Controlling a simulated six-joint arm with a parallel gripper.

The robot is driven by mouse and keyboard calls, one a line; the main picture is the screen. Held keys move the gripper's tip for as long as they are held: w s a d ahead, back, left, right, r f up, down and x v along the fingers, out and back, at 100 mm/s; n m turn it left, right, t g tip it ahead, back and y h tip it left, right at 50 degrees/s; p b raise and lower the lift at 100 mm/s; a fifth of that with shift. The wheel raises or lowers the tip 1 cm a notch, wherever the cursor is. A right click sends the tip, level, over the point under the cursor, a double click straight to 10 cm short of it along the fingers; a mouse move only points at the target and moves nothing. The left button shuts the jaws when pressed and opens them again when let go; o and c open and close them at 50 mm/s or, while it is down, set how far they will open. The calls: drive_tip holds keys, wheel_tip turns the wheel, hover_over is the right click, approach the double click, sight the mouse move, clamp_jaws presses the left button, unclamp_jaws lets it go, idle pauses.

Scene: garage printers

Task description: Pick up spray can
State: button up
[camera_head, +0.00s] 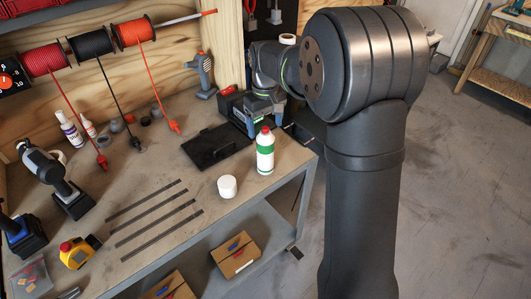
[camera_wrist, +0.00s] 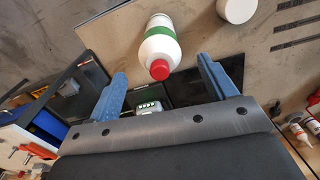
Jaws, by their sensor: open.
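A white bottle with a green band and a red cap (camera_head: 265,154) stands upright near the front edge of the workbench. It is the nearest can-like thing to my gripper. In the wrist view the bottle (camera_wrist: 160,42) shows at top centre, its red cap toward me between the fingertips. My gripper (camera_wrist: 161,68) is open and empty, its two blue fingers spread to either side of the cap. In the head view my gripper (camera_head: 243,122) is behind and left of the bottle, partly hidden by my arm. I cannot tell whether a finger touches the bottle.
A white round piece (camera_head: 227,187) lies left of the bottle. A dark flat tray (camera_head: 213,147) lies behind it. Dark strips (camera_head: 155,222), a yellow tape measure (camera_head: 77,252), a drill (camera_head: 50,172) and small bottles (camera_head: 70,129) are further left. The workbench (camera_head: 190,254) has a lower shelf.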

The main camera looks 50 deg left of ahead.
sight(265, 140)
drive_tip(key=shift+f, duration=3.4)
drive_tip(key=c, duration=1.6)
drive_tip(key=shift+r, duration=0.1)
